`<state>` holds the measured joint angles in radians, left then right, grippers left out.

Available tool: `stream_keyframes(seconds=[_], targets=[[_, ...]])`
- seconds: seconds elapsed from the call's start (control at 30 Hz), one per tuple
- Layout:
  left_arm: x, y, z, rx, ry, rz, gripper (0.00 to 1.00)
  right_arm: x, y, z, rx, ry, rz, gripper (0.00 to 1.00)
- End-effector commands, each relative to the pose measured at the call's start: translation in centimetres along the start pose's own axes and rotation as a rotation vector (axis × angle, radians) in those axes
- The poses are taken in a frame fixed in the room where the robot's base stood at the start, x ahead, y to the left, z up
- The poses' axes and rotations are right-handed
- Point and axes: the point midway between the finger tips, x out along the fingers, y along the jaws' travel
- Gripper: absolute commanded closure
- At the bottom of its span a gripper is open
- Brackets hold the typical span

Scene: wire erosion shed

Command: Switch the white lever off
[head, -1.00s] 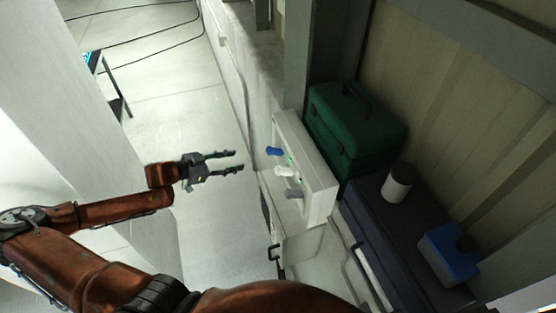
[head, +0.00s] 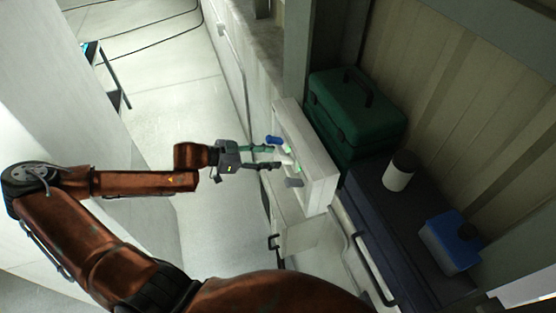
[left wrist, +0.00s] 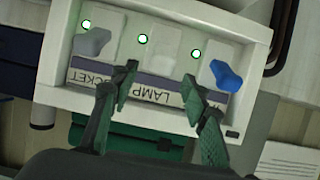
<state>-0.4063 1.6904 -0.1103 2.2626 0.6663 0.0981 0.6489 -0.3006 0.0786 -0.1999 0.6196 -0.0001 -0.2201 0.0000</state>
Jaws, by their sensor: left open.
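The white lever (head: 286,159) is the middle one of three on a white switch panel (head: 318,178), between a blue lever (head: 273,140) and a grey lever (head: 294,183). My left gripper (head: 277,157) is open, its fingertips close to the panel front around the white lever's place. In the left wrist view, the pale white lever (left wrist: 165,52) lies ahead of the gap between the spread fingers (left wrist: 158,80); contact cannot be told. The grey lever (left wrist: 93,42) is left, the blue lever (left wrist: 226,76) right. Green lights glow beside the levers. My right gripper is out of view.
A green toolbox (head: 358,112) stands behind the panel. A dark blue case (head: 385,235) beside it carries a white jar with a dark lid (head: 398,172) and a blue-topped container (head: 452,240). The floor left of the panel is clear.

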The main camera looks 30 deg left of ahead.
Motion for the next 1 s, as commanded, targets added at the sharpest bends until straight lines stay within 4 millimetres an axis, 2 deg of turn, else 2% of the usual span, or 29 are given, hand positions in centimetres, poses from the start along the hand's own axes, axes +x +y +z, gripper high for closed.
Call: stream_keyframes(seconds=[0.1,0.5,0.97,1.0], targets=[[1.0,0.0,0.0,0.003,0.002,0.001,0.58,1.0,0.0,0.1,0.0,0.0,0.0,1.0],[3.0,0.0,-0.1,0.001,0.002,0.0,0.58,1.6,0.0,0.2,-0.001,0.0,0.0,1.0],[3.3,0.0,0.0,0.0,-0.001,0.0,0.58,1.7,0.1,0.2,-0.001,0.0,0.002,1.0],[3.3,0.0,0.0,0.0,-0.001,0.0,0.61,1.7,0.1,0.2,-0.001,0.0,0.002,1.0]])
